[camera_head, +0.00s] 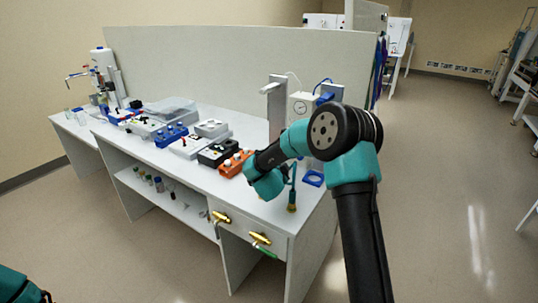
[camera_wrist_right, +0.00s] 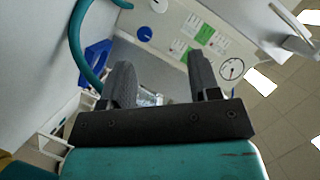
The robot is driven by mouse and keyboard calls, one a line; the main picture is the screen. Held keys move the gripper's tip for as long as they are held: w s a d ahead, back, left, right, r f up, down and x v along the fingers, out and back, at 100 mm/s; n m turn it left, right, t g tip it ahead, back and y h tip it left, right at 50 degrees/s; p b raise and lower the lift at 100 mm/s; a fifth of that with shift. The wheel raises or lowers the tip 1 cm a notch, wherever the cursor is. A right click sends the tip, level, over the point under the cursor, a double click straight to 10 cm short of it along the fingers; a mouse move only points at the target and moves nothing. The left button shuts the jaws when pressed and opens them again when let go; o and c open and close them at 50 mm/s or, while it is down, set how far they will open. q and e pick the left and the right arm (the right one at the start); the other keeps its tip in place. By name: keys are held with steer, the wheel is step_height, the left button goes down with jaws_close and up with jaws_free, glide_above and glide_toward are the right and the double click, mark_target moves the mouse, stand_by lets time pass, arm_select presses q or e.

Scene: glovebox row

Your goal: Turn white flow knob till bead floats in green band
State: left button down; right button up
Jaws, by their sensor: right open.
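My right gripper (camera_wrist_right: 160,62) is open in the right wrist view, with its two dark fingers apart and nothing seen held between them. Beyond the fingers is a pale panel (camera_wrist_right: 172,48) with green and white labels and a round gauge (camera_wrist_right: 231,69). The bead and green band cannot be made out. In the head view my right arm covers part of the bench's right end, and its fingers cannot be made out.
A teal hose (camera_wrist_right: 88,45) curves close to the left finger. A blue holder (camera_wrist_right: 96,58) is behind it. In the head view an orange box (camera_head: 234,164) and a black box (camera_head: 217,152) stand left of my arm. Brass valves (camera_head: 260,239) are on the bench front.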

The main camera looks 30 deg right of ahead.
steer(key=shift+d, duration=0.1)
steer(key=x, duration=1.7)
steer(key=shift+w, duration=0.15)
steer(key=shift+c, duration=0.2)
steer(key=c, duration=0.9)
